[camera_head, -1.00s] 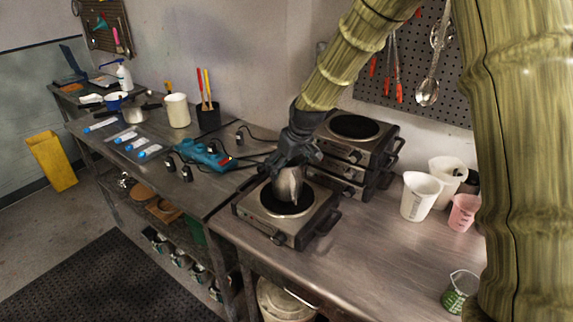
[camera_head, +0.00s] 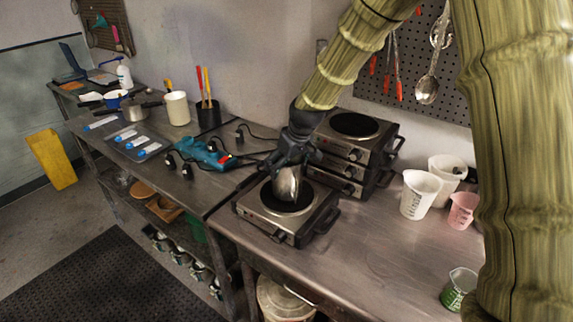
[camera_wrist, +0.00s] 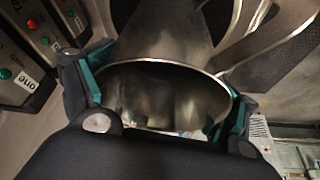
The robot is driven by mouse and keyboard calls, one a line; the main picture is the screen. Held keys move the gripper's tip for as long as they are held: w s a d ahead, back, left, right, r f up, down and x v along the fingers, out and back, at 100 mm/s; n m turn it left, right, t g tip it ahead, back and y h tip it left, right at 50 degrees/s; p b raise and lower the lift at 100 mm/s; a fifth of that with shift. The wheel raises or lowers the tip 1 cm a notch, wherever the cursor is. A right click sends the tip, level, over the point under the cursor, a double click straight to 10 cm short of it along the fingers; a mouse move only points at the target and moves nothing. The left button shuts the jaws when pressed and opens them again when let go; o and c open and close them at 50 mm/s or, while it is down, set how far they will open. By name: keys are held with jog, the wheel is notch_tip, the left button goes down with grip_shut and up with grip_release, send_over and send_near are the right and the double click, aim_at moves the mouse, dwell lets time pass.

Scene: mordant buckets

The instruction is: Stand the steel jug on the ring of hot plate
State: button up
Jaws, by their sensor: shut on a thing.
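The steel jug (camera_head: 288,184) is in my gripper (camera_head: 292,160), over the black ring of the front hot plate (camera_head: 288,201) in the head view. The jug's lower end overlaps the ring in the picture; I cannot tell whether it touches. In the wrist view my gripper (camera_wrist: 165,105) is shut around the jug (camera_wrist: 160,85), with teal-lined fingers on both sides of its open rim. The jug looks roughly upright, perhaps slightly tilted. Its far side and base are hidden from the wrist camera.
Stacked hot plates (camera_head: 352,152) stand right behind the front one. White measuring jugs (camera_head: 419,196), a pink cup (camera_head: 462,211) and a green beaker (camera_head: 459,289) are on the right. A blue power strip (camera_head: 206,155) with cables lies left. Bare bench (camera_head: 375,245) lies front right.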

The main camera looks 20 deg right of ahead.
jog(key=shift+w+f, duration=0.1)
jog(key=shift+f, duration=0.05)
dwell(0.4)
jog(key=o, duration=1.6)
jog(key=shift+f, duration=0.1)
jog(key=v, duration=1.2)
